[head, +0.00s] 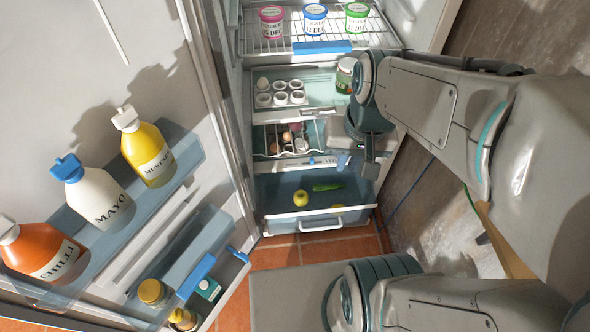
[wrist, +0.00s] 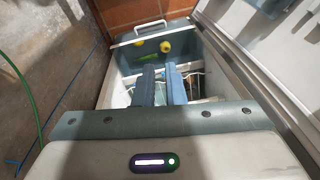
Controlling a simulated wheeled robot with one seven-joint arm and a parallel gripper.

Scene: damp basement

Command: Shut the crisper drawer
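The crisper drawer (head: 275,219) is at the bottom of the fridge. It sticks out, and I look down into it. A yellow round fruit (head: 300,198) and a long green vegetable (head: 327,187) lie inside. Its pale handle (head: 320,224) is on the front; it also shows at the top of the wrist view (wrist: 150,24). My gripper (wrist: 161,67) points down toward the drawer area with its two blue fingers close together, a narrow gap between them and nothing visible in it. In the head view my arm partly hides the shelves on the right.
The open fridge door (head: 120,60) fills the left, with mustard (head: 147,150), mayo (head: 95,195) and chilli (head: 40,248) bottles. Above the drawer are a shelf with eggs (head: 288,138) and a wire rack with several tubs (head: 315,18). Tiled floor (head: 340,248) lies in front of the drawer.

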